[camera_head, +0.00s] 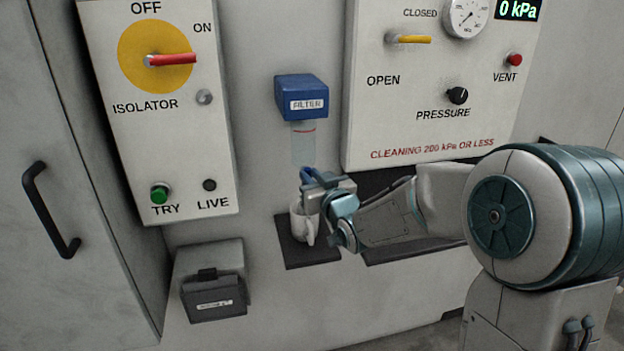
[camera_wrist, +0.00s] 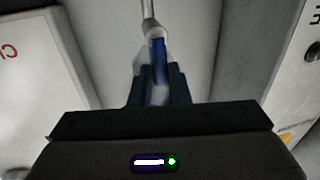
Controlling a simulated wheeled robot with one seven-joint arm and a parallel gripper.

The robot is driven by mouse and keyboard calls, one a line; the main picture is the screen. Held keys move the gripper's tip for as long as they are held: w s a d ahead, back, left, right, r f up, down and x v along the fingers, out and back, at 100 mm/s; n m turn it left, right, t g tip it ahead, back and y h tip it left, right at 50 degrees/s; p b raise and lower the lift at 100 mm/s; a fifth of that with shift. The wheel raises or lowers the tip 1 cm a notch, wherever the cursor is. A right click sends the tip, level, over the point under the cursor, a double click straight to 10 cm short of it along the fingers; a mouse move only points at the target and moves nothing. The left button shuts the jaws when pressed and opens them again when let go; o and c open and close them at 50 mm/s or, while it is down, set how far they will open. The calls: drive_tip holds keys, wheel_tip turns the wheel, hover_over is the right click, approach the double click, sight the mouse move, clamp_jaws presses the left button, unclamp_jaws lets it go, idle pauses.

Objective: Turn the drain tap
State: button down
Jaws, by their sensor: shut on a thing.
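The filter (camera_head: 302,98) has a blue labelled head and a clear bowl, fixed to the wall in the head view. The drain tap (camera_head: 307,174) is a small blue piece under the bowl, partly hidden by my gripper (camera_head: 318,184). In the wrist view the blue tap (camera_wrist: 158,55) stands between the dark fingers of my gripper (camera_wrist: 157,85), below a pale stem. My gripper is shut on it. The exact turn of the tap cannot be told. A white mug (camera_head: 302,224) stands below, partly behind my gripper.
The mug stands on a dark shelf (camera_head: 308,255). An isolator panel (camera_head: 180,130) with a red handle is at left, a pressure panel (camera_head: 400,110) at right. A grey box (camera_head: 213,295) sits lower left, beside a cabinet door with a black handle (camera_head: 52,212).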

drive_tip(key=a+n+b, duration=0.1)
drive_tip(key=n+b, duration=0.2)
drive_tip(key=b, duration=0.3)
drive_tip(key=a+f+n+h+b, duration=0.1)
drive_tip(key=n+b, duration=0.3)
drive_tip(key=b, duration=0.2)
drive_tip(key=s+a+f+n+g+h+b, duration=0.1)
drive_tip(key=n+b, duration=0.2)
drive_tip(key=b, duration=0.4)
drive_tip(key=shift+a+n, duration=0.2)
drive_tip(key=shift+n, duration=0.1)
drive_tip(key=shift+n+b, duration=0.3)
drive_tip(key=shift+b, duration=0.4)
drive_tip(key=shift+a+f+n+h+b, duration=0.2)
drive_tip(key=shift+f+n+h+b, duration=0.25)
drive_tip(key=shift+n+b, duration=0.8)
drive_tip(key=shift+a+f+n+h+b, duration=0.15)
drive_tip(key=shift+f+n+h+b, duration=0.25)
drive_tip(key=shift+n+b, duration=0.85)
drive_tip(key=shift+r+m+b, duration=0.1)
drive_tip(key=shift+m+b, duration=0.2)
drive_tip(key=shift+b, duration=0.15)
